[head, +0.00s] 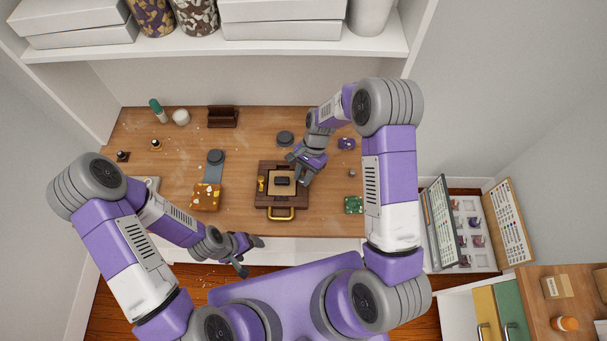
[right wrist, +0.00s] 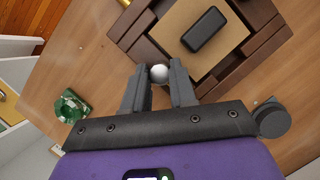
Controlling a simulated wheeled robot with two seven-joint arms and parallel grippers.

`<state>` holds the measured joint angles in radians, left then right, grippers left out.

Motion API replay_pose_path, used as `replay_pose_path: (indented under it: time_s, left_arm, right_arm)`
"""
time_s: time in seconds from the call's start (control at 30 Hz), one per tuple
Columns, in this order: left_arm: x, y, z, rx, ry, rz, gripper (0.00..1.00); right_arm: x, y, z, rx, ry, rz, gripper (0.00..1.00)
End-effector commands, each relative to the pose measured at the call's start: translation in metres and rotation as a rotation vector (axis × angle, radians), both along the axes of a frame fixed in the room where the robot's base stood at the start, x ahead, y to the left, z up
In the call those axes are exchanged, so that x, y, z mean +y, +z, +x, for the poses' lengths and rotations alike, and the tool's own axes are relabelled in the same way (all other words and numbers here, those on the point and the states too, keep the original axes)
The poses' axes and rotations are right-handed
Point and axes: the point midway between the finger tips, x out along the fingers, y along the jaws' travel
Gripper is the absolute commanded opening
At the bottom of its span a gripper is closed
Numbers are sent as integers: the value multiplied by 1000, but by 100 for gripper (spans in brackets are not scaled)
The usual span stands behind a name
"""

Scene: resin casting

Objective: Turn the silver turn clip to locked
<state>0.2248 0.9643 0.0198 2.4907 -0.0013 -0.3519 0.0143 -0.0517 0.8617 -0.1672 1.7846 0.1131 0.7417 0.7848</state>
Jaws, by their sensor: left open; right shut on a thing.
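The silver turn clip (right wrist: 159,74) shows in the right wrist view as a round silver knob at the edge of a brown wooden frame (right wrist: 143,47). My right gripper (right wrist: 160,80) is shut on this knob, one finger on each side. In the head view the frame (head: 262,206) lies mid-table, with my right gripper (head: 301,180) at its right edge hiding the clip. A dark block (head: 282,181) lies on the tan panel inside the frame. My left gripper (head: 247,251) is open and empty near the table's front edge. The clip's lock state cannot be told.
The frame carries a gold clip (head: 262,184) on its left and a yellow handle (head: 282,213) in front. A green piece (head: 354,205) lies to the right, an orange-brown block (head: 206,197) to the left. Shelves (head: 215,45) stand behind the table (head: 140,170).

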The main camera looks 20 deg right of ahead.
Motion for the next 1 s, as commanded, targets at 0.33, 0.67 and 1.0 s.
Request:
replay_pose_path:
  time_s: [0.33,0.67,1.0]
  left_arm:
    - [0,-1,0,0,0,0,75]
    - [0,-3,0,0,0,0,75]
    - [0,-7,0,0,0,0,75]
  right_arm:
    - [0,0,1,0,69,-1,0]
    - [2,0,2,-1,320,0,0]
    - [4,0,2,0,644,0,0]
